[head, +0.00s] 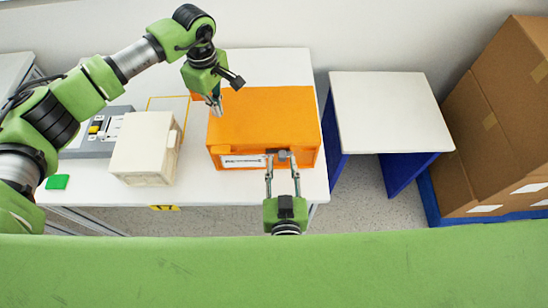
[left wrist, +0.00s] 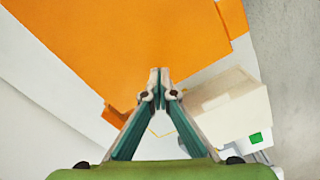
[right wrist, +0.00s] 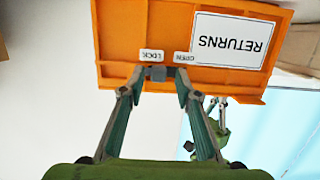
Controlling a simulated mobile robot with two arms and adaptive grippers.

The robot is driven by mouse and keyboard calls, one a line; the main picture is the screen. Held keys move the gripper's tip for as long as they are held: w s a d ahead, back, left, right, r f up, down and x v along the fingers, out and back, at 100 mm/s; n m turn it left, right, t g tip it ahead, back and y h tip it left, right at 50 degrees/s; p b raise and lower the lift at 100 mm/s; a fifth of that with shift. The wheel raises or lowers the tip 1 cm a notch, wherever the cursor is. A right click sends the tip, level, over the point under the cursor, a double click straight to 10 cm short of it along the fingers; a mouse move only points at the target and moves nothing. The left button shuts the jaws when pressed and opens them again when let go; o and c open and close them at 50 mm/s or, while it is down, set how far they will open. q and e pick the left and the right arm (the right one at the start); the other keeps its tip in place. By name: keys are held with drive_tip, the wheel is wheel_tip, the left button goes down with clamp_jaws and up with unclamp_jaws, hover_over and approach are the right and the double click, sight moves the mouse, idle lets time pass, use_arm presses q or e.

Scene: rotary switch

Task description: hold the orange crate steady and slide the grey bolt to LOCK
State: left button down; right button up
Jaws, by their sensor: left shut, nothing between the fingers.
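The orange crate (head: 265,112) stands on the white table, its label facing me; the right wrist view shows its front upside down with a RETURNS label (right wrist: 228,42). The grey bolt (right wrist: 156,73) is on that front, beside the LOCK label (right wrist: 151,56) and away from the OPEN label (right wrist: 186,58). My right gripper (right wrist: 160,76) is open, its fingertips apart on either side of the bolt; contact is unclear. My left gripper (head: 217,108) is shut and empty at the crate's left edge. The left wrist view shows its closed tips (left wrist: 159,72) over the orange side; touching or apart is unclear.
A cream box (head: 145,150) stands left of the crate, with a grey panel (head: 95,135) and a green block (head: 57,182) further left. A separate white-topped table (head: 385,105) is to the right, clear. Brown cartons (head: 490,125) stand at far right.

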use_arm(q)
drive_tip(key=shift+s+f, duration=0.2)
drive_tip(key=shift+f, duration=0.05)
use_arm(e)
drive_tip(key=s, duration=0.3)
drive_tip(key=s+r, duration=0.1)
drive_tip(key=s, duration=0.1)
use_arm(q)
drive_tip(key=shift+r, duration=0.1)
use_arm(e)
drive_tip(key=shift+w, duration=0.1)
